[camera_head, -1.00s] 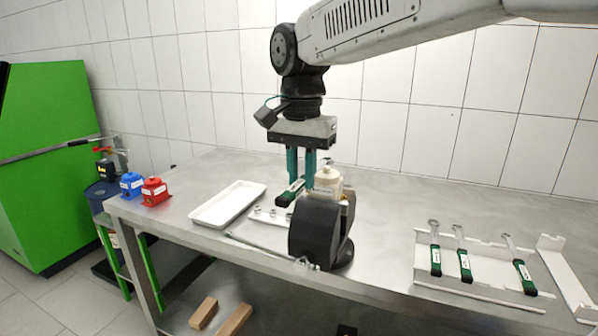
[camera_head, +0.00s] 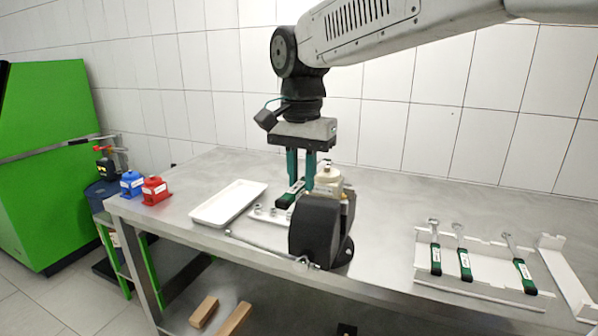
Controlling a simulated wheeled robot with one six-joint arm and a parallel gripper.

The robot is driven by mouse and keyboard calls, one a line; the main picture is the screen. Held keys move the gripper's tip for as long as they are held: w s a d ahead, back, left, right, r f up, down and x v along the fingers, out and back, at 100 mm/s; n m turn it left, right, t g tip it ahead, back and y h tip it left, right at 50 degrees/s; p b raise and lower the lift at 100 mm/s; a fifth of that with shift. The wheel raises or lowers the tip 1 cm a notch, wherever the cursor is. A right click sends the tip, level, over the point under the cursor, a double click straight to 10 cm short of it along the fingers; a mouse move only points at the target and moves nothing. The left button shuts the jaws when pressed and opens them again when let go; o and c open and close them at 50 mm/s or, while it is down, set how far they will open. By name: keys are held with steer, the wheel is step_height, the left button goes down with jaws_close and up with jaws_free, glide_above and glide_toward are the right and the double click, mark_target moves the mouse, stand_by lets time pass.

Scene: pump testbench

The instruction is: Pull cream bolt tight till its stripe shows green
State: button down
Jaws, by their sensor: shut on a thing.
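My gripper (camera_head: 301,184) points down at the middle of the bench, with two green fingers. It is shut on a wrench with a dark green and black handle (camera_head: 288,198). The wrench reaches toward a cream pump part (camera_head: 328,179) just right of the fingers, behind a black rounded housing (camera_head: 315,229). The wrench's far end is hidden by the fingers and the pump. I cannot make out the cream bolt or the colour of its stripe.
A white tray (camera_head: 228,204) lies to the left, with small bolts (camera_head: 258,209) beside it. A long metal rod (camera_head: 265,246) lies in front. Several green-handled wrenches (camera_head: 464,262) rest in a white rack at right. Red (camera_head: 155,190) and blue (camera_head: 131,184) blocks stand at far left.

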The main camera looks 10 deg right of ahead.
steer(key=shift+f, duration=0.8)
steer(key=shift+w+a, duration=0.1)
steer(key=shift+a, duration=0.05)
stand_by(1.8)
steer(key=shift+w+a+m, duration=0.3)
steer(key=shift+a+m, duration=0.05)
steer(key=shift+m, duration=0.15)
steer(key=shift+w+a, duration=0.1)
stand_by(0.3)
steer(key=shift+w+a+m, duration=0.25)
steer(key=shift+w+m, duration=0.05)
steer(key=shift+m, duration=0.2)
steer(key=shift+w+a, duration=0.15)
steer(key=shift+w+a+m, duration=0.3)
steer(key=shift+w+m, duration=0.05)
steer(key=shift+m, duration=0.15)
steer(key=shift+w+a, duration=0.1)
steer(key=shift+w, duration=0.05)
stand_by(0.4)
